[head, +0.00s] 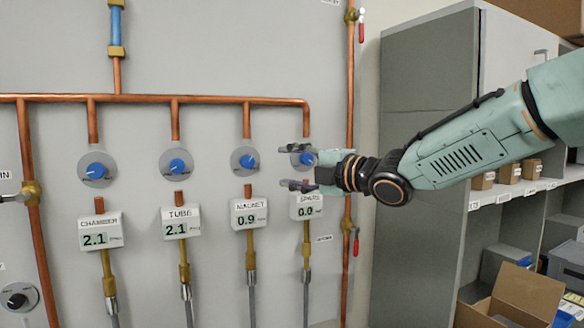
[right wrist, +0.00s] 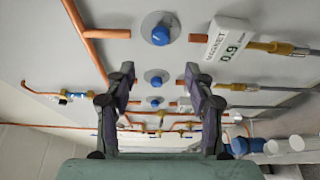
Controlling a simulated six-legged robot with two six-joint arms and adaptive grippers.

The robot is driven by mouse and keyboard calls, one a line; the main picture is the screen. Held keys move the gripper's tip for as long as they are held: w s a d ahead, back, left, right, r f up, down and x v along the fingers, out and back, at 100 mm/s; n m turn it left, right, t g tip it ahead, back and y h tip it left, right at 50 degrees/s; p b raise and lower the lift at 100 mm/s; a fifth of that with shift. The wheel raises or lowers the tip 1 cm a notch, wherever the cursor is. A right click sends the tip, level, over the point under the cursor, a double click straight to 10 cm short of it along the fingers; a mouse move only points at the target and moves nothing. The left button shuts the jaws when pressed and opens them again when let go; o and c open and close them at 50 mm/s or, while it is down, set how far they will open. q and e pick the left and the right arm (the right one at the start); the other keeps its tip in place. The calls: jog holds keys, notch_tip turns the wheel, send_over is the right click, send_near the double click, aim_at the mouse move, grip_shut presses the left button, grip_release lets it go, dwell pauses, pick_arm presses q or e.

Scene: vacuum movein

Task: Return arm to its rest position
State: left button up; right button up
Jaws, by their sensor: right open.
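My right gripper (head: 291,167) comes in from the right in the head view. Its two fingers are spread, with nothing between them, and point left along the panel. It overlaps the rightmost blue knob (head: 307,158) and the top of the 0.0 gauge (head: 307,212) in the picture; I see no grip on either. In the right wrist view the open fingers (right wrist: 158,78) frame a farther blue knob (right wrist: 154,77) from a distance. The magnet gauge (right wrist: 228,40), reading 0.9, lies at the upper right there. My left gripper is not in view.
The grey wall panel carries a copper pipe (head: 200,99) with drops to several blue knobs. Chamber (head: 101,233) and tube (head: 181,223) gauges both read 2.1. A grey cabinet (head: 425,150) and shelves with an open cardboard box (head: 527,290) stand at the right, behind my arm.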

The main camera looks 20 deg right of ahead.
dwell(0.3)
jog(key=s+a+f+m+g+h+b, duration=0.1)
jog(key=s+f+m+g+h+b, duration=0.15)
jog(key=f+m, duration=0.8)
jog(key=s+a+f+m+g+h+b, duration=0.1)
jog(key=s+a+f+m+b, duration=0.2)
jog(key=f, duration=1.4)
jog(key=s+f+m+g+h+b, duration=0.1)
jog(key=s+f+m+g+b, duration=0.2)
jog(key=f+m, duration=0.75)
jog(key=s+f+g+h+b, duration=0.2)
jog(key=s+f+g+b, duration=0.7)
jog(key=s+f, duration=2.8)
notch_tip(320, 180, down, 4)
jog(key=b, duration=0.3)
jog(key=shift+s+a+r+g, duration=0.2)
jog(key=shift+a+g, duration=0.1)
jog(key=shift+g, duration=0.05)
jog(key=shift+h, duration=0.35)
